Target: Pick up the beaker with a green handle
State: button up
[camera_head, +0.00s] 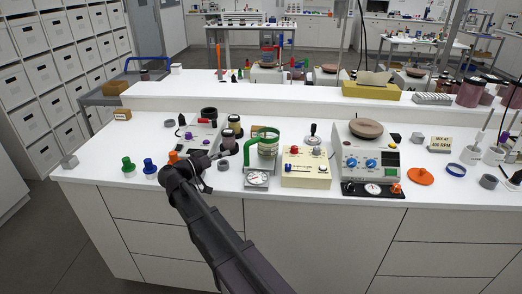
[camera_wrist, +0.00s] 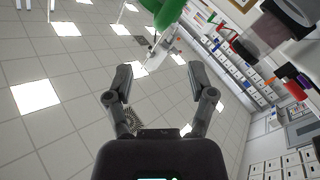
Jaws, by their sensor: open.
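The beaker (camera_head: 268,148) is clear, with a large green handle (camera_head: 247,146) on its left side. It stands upright at or just behind a small white dial scale (camera_head: 257,179); I cannot tell whether it rests on it. My gripper (camera_head: 213,158) is left of the beaker, apart from it, low over the counter. In the wrist view my gripper (camera_wrist: 161,82) is open with nothing between its fingers. A green curved piece (camera_wrist: 172,12), probably the handle, shows at the top edge of that view, beyond the fingertips.
Dark-lidded jars (camera_head: 229,140) stand close left of the beaker. A cream box with knobs (camera_head: 306,168) is close on its right, then a hotplate-like device (camera_head: 365,160). Green (camera_head: 128,167) and blue (camera_head: 150,166) knobbed pieces stand at the left. The front-left counter (camera_head: 98,160) has bare room.

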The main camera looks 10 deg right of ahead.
aim_at(249, 144)
jog(key=shift+d, duration=0.15)
jog(key=x, duration=0.8)
jog(key=shift+d, duration=0.2)
jog(key=shift+w+d, duration=0.1)
jog(key=shift+w, duration=0.05)
jog(key=shift+x, duration=2.5)
jog(key=shift+f, duration=0.15)
grip_shut()
